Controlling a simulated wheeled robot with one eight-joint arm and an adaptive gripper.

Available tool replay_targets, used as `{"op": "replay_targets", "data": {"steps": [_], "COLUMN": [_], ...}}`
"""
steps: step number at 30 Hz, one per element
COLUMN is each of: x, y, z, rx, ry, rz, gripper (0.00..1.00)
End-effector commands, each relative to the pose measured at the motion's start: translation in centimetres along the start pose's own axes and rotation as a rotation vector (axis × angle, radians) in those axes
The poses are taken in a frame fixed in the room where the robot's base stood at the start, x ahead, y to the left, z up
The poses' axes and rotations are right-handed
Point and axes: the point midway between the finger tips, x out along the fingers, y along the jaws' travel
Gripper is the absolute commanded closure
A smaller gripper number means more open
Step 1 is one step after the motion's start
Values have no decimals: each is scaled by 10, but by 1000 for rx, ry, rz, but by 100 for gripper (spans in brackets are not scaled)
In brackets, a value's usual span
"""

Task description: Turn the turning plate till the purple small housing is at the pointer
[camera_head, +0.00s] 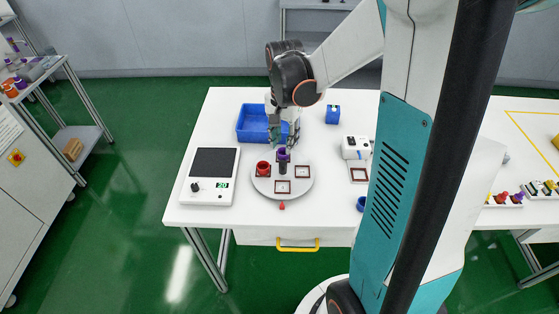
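The round, light grey turning plate (303,190) lies on the white table with several dark red square frames on it. The purple small housing (283,154) shows at the plate's far side, above a dark upright part. A red housing (263,168) is at the plate's left. The red pointer (281,206) is on the table just off the plate's near edge, and an empty square faces it. My gripper (284,143) reaches down from above, right at the purple housing. Its fingers are small and partly hidden, so I cannot tell whether they grip it.
A blue bin (252,122) stands behind the plate, and a grey device with a dark screen (214,162) at its left. A small white device (354,147), a blue block (333,114) and a blue ring (361,203) are to the right. The table's front edge is close to the pointer.

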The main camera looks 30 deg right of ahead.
Motion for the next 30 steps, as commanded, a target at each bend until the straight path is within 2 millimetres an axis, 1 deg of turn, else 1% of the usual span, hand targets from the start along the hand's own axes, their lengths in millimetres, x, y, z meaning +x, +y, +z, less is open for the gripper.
{"op": "replay_targets", "data": {"steps": [1,6,12,15,18,21,30], "x": [14,48,83,96,104,108,108], "y": [-1,-1,-1,-1,0,0,0], "z": [0,0,0,0,0,1,1], "rx": [0,-1,-1,-1,-1,-1,-1], "ry": [0,0,0,0,0,0,0], "rz": [0,-1,-1,-1,-1,-1,-1], "gripper": [70,70,70,70,70,70,70]}}
